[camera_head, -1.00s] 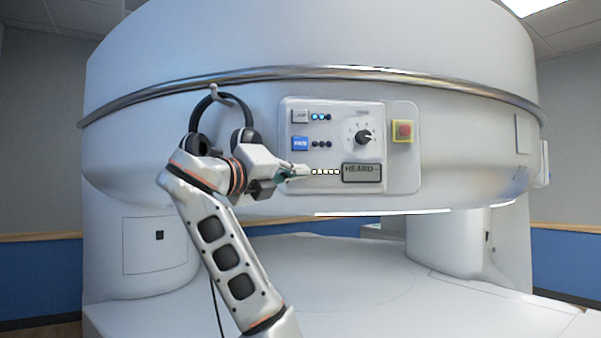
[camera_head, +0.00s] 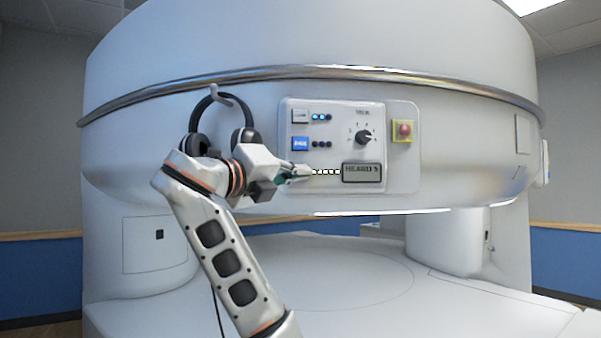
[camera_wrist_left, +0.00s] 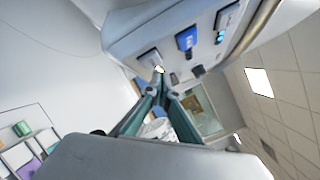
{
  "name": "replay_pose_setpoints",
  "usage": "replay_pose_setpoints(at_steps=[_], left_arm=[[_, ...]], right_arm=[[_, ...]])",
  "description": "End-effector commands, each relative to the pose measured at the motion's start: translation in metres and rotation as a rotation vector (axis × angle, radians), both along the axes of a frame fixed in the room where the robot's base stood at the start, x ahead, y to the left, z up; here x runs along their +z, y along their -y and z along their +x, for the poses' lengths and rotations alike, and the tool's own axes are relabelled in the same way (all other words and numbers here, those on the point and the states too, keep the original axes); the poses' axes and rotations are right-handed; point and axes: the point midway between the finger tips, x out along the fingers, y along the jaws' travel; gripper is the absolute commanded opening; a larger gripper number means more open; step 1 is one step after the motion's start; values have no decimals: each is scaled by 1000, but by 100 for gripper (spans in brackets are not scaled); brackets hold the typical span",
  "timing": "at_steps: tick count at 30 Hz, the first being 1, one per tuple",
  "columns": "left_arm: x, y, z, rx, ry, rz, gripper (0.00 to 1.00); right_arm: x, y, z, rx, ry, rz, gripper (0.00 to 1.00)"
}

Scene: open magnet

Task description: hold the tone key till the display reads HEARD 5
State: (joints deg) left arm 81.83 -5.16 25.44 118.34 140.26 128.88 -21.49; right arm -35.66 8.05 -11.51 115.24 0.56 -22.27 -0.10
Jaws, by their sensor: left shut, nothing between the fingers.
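The white control panel (camera_head: 338,115) is on the front of the scanner. Its small display (camera_head: 362,172) shows HEARD and a small last character that looks like a 5. A row of lit lamps (camera_head: 327,172) lies just left of the display. My left gripper (camera_head: 306,174) is shut and empty at the panel's lower left. It hides the lowest key in the head view. In the left wrist view, that grey key (camera_wrist_left: 150,57), likely the tone key, is close to the shut fingertips (camera_wrist_left: 160,71); I cannot tell whether they touch. My right gripper is not in view.
Above are a blue key (camera_head: 300,144), a grey key (camera_head: 300,116) and a dial (camera_head: 363,137). A red button on yellow (camera_head: 403,131) is at the right. Black headphones (camera_head: 195,122) hang from a hook behind my left arm. The scanner table (camera_head: 340,275) below is clear.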

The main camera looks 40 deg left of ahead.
Motion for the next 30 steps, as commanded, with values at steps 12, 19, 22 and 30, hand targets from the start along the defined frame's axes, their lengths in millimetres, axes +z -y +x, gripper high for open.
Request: replay_pose_setpoints(at_steps=[12,19,22,30], left_arm=[[2,25,-29,0,2,2,0],[1,32,-36,-1,1,1,0],[0,32,-35,-1,1,1,0],[0,32,-35,-1,1,0,0]], right_arm=[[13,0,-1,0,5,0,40],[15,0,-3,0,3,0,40],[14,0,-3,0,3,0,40],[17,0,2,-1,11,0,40]])
